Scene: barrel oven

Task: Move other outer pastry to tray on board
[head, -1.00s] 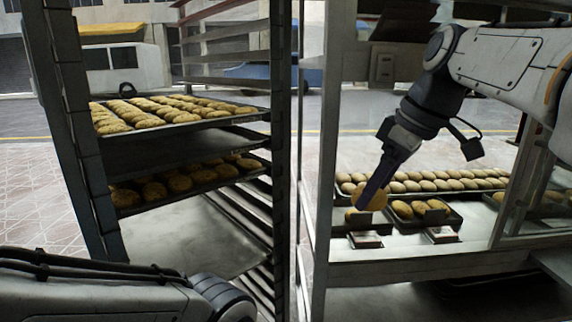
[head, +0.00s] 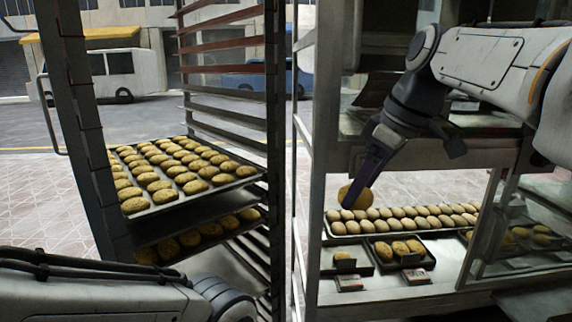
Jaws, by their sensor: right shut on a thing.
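My right gripper (head: 366,180) is shut on a round golden-brown pastry (head: 354,195). It holds the pastry in the air, clear of the trays in the case at right. Below it, a small dark tray (head: 358,270) holds one pastry (head: 343,254) at its left. Beside it, another small dark tray (head: 388,265) holds three pastries (head: 399,248). At left, a large tray (head: 197,199) in the rack carries several rows of pastries. I cannot pick out a board. My left arm shows at lower left, but its gripper is out of view.
A long tray (head: 333,228) with rows of pastries lies behind the small ones. Small cards (head: 349,283) stand in front. The metal rack post (head: 276,150) and the case frame post (head: 318,180) stand left of my right gripper. Another rack tray (head: 170,262) holds pastries lower down.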

